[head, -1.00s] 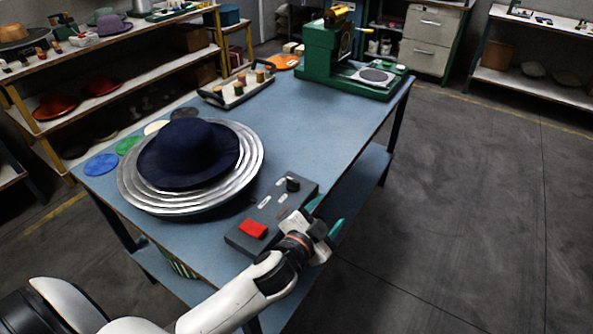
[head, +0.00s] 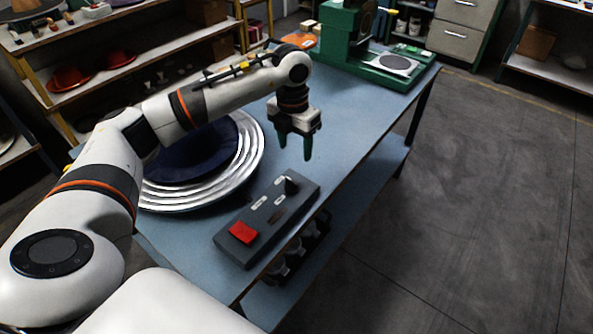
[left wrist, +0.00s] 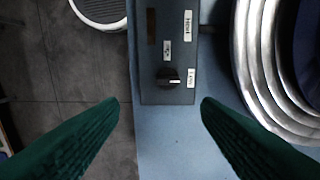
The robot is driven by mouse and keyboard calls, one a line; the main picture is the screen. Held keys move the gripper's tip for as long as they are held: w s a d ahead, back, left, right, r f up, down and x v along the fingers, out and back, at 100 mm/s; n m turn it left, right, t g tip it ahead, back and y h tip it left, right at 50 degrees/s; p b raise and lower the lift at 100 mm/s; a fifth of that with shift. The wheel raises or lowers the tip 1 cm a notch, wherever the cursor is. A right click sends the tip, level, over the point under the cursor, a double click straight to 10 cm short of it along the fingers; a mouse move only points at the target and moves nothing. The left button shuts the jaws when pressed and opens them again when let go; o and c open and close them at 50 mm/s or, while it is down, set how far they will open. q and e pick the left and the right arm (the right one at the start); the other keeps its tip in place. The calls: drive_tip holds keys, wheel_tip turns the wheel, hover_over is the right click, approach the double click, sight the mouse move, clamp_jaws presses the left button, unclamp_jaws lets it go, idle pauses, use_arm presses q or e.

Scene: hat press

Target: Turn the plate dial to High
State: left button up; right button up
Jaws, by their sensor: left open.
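The plate dial is a black knob (head: 291,186) at the far end of a dark grey control box (head: 232,250) on the blue table. In the left wrist view the dial (left wrist: 168,77) shows from above, between small white labels, one of which seems to read Low. The box also carries a red block (head: 243,232). My left gripper (head: 296,148) points down above the table, just beyond the dial and apart from it. Its green fingers are spread with nothing between them. In the left wrist view the left gripper (left wrist: 160,105) frames the table just past the box end.
A dark blue hat (head: 195,155) sits on stacked silver rings (head: 245,165) left of the box, partly hidden by my left arm. A green machine (head: 345,40) stands at the table's far end. The table between it and the box is clear.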

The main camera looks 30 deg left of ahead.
sight(292, 180)
use_arm(q)
drive_tip(key=f, duration=0.4)
drive_tip(key=f+p, duration=0.1)
drive_tip(key=f, duration=0.6)
drive_tip(key=shift+a+f+p, duration=0.3)
drive_tip(key=shift+a, duration=0.1)
drive_tip(key=c, duration=1)
